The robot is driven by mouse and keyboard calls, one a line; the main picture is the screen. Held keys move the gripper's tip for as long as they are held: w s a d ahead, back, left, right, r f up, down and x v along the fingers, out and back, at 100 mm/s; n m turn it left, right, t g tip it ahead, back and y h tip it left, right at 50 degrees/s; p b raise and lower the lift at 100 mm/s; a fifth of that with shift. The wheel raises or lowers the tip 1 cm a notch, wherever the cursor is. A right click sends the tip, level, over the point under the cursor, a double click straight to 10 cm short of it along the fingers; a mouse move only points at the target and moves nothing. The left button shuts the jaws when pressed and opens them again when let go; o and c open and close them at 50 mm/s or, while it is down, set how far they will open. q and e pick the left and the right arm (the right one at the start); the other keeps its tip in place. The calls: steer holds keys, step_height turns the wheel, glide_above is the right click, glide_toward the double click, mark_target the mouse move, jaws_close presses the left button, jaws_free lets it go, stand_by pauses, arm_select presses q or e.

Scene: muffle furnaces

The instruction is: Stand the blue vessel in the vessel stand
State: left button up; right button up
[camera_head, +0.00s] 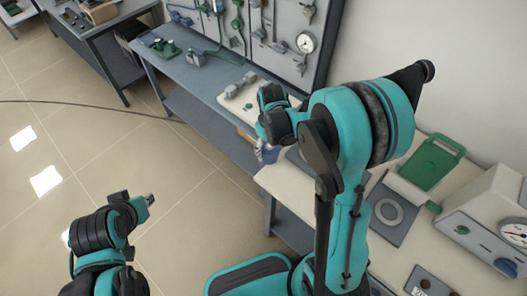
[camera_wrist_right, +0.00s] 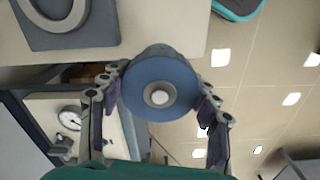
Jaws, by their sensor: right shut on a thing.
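The blue vessel (camera_wrist_right: 160,82) is a round blue body with a pale knob at its middle, seen end-on in the right wrist view. My right gripper (camera_wrist_right: 161,92) is shut on it, one finger on each side. In the head view, a small blue part of the vessel (camera_head: 270,154) shows below my right gripper (camera_head: 264,147), beside the pale bench's left edge. A grey square plate with a ring (camera_head: 388,212), which looks like the vessel stand, lies on the bench, apart from the vessel. My left gripper (camera_head: 145,201) is over the floor; its jaws are unclear.
The pale bench (camera_head: 283,187) also holds a green handled plate (camera_head: 430,162) and a gauge box (camera_head: 490,222) at right. A blue-grey workbench (camera_head: 205,82) with a tool panel stands behind. A dark cable crosses the open tiled floor at left.

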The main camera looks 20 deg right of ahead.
steer(key=s+d+r+n+p, duration=0.1)
steer(key=d+r+n, duration=0.1)
steer(key=d+n, duration=0.5)
steer(key=s+d+r+n+p, duration=0.1)
steer(key=d+r+n+p, duration=0.15)
steer(key=d+n, duration=0.45)
steer(key=shift+s+d+f+m+b, duration=0.1)
steer(key=shift+d+f+m+b, duration=0.5)
steer(key=shift+f+b, duration=0.35)
steer(key=shift+d+f+m+b, duration=0.4)
steer(key=shift+d+f+b, duration=0.3)
steer(key=shift+f+b, duration=0.7)
steer(key=shift+f, duration=0.2)
steer(key=shift+f+b, duration=0.6)
steer(key=shift+b, duration=0.05)
steer(key=o, duration=1.8)
steer(key=shift+o, duration=0.2)
steer(key=shift+r, duration=0.15)
